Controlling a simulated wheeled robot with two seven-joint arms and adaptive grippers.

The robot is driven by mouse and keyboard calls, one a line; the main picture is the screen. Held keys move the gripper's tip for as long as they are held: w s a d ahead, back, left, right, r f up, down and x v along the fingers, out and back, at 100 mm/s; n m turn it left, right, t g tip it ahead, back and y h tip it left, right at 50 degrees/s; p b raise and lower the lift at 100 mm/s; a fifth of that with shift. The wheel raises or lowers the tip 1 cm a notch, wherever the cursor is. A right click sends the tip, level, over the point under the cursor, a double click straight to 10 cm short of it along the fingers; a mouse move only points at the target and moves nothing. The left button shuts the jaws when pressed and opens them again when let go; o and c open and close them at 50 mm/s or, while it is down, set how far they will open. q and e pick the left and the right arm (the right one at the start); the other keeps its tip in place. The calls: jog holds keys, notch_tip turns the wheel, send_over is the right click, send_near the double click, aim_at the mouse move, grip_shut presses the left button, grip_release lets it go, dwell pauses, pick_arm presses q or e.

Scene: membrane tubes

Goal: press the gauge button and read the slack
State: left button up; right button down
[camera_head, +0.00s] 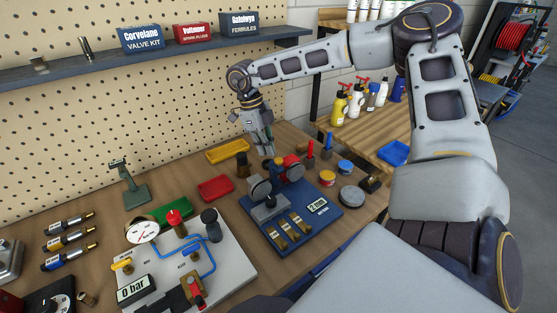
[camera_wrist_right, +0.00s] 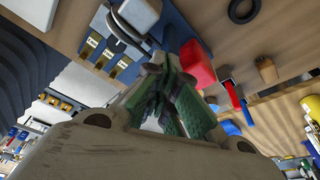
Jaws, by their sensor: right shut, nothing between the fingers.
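A blue fixture plate (camera_head: 325,219) lies on the bench. My right gripper (camera_head: 267,150) points down just above the back of this fixture, near the red part. It is shut and empty. In the right wrist view, my gripper (camera_wrist_right: 178,100) has its fingers together, with a red part (camera_wrist_right: 198,65) just beyond them. I cannot tell whether they touch it. My left gripper is out of view.
A white panel (camera_head: 237,265) with blue tubing, a round gauge (camera_head: 142,230) and a "0 bar" display (camera_head: 133,289) stands to the left. Red (camera_head: 215,188) and yellow (camera_head: 228,151) trays lie behind. Bottles (camera_head: 340,108) stand on another bench. A shelf (camera_head: 180,57) crosses the pegboard.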

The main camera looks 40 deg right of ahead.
jog(key=v, duration=1.1)
jog(key=shift+r, duration=0.3)
dwell(0.4)
